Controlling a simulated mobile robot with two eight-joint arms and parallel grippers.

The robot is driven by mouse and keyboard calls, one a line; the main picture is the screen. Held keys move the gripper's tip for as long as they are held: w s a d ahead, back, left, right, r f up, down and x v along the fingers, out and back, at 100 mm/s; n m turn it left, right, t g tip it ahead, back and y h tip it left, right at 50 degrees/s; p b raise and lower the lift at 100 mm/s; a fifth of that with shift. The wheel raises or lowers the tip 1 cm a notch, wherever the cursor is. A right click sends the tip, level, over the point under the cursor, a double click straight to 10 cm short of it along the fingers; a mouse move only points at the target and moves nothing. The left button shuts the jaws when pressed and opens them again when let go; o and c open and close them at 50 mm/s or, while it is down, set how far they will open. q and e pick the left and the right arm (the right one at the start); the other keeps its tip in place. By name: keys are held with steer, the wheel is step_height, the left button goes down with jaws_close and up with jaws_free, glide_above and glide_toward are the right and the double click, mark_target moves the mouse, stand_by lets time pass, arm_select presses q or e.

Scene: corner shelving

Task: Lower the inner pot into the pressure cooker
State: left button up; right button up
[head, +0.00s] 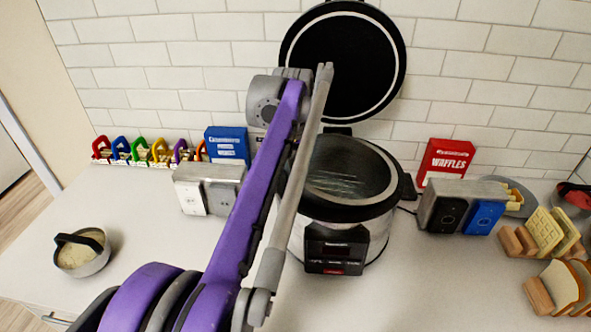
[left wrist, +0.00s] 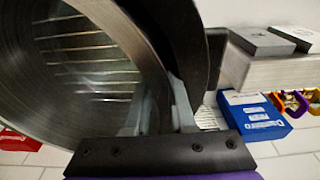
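The inner pot (head: 350,165) is a metal bowl with a shiny ribbed-looking reflection, at the opening of the pressure cooker (head: 375,240). I cannot tell if it sits fully down. The cooker's round black lid (head: 345,62) stands open behind. In the left wrist view the pot's inside (left wrist: 90,65) fills the left, and the black cooker rim (left wrist: 190,35) is beside it. My left gripper (left wrist: 162,95) has one finger inside and one outside the pot wall and appears shut on its rim. In the head view my arm hides this gripper. My right gripper is not visible.
Left of the cooker are a grey two-part box (head: 208,190), a blue box (head: 227,145) and a small handled pot (head: 82,252). On the right are a red waffles box (head: 446,160), a toaster-like block (head: 455,208) and bread slices (head: 562,288). The front counter is clear.

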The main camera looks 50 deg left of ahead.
arm_select(q)
steer(key=shift+s+f, duration=0.15)
steer(key=shift+f, duration=0.05)
steer(key=r, duration=0.3)
steer(key=r+p, duration=0.1)
steer(key=r, duration=0.7)
steer(key=shift+s+d+p, duration=0.3)
steer(key=shift+s+d, duration=0.05)
steer(key=shift+s+d, duration=0.1)
